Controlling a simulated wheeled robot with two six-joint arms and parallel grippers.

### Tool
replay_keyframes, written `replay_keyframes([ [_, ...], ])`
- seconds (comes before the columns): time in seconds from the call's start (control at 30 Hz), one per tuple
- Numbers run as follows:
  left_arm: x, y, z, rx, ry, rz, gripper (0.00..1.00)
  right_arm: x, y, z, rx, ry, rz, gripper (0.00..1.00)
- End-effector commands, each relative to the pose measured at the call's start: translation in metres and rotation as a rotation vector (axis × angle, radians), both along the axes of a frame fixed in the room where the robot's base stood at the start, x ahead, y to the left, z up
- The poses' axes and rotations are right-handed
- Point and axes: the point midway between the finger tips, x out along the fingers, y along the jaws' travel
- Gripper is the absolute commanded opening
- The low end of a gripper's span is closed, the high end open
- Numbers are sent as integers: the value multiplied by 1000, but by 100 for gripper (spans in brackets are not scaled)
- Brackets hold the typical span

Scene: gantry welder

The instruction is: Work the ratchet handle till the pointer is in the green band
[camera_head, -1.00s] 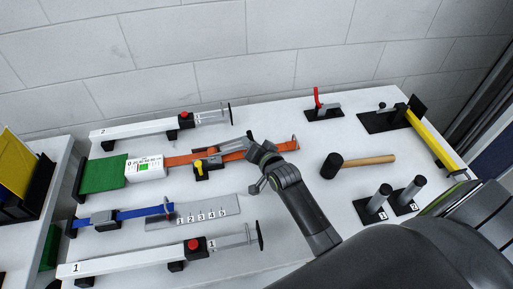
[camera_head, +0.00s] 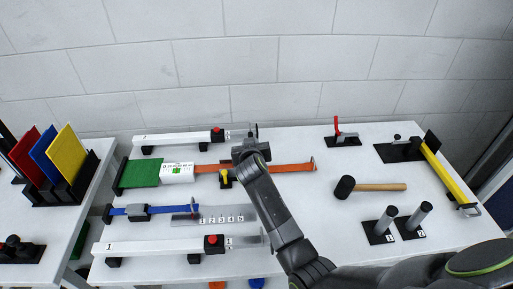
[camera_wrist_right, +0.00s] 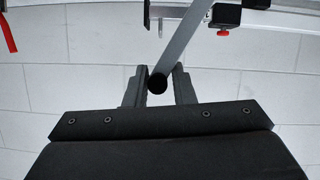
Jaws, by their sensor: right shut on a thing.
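The ratchet (camera_head: 226,179), black with a yellow part, sits on the orange strap (camera_head: 285,167). The strap runs to a white gauge box (camera_head: 177,172) with marks and a small green band. The pointer is too small to make out. My right gripper (camera_head: 246,145) is over the strap, just right of the ratchet. In the right wrist view, my right gripper (camera_wrist_right: 158,88) is shut on the grey bar of the ratchet handle (camera_wrist_right: 182,42), whose black end lies between the fingers. In the head view my gripper hides most of the handle. My left gripper is not in view.
White clamp bars with red knobs (camera_head: 180,139) (camera_head: 165,247) lie behind and in front of the strap. A blue slider (camera_head: 137,210) is near the front.

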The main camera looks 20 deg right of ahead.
Motion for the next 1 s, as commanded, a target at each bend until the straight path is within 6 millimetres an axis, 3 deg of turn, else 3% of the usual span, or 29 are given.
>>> replay_keyframes([
  [0.03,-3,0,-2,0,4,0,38,-2,3,-7,8,16,-1,0],
  [0.3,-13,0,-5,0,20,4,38,-1,11,-6,16,19,1,0],
  [0.8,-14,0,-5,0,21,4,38,-1,13,-6,22,20,0,0],
  [0.83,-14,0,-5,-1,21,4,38,-1,13,-6,22,20,0,23],
  [0.93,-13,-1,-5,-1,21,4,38,-1,12,-5,20,16,0,36],
  [1.0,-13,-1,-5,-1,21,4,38,0,12,-3,19,13,0,38],
])
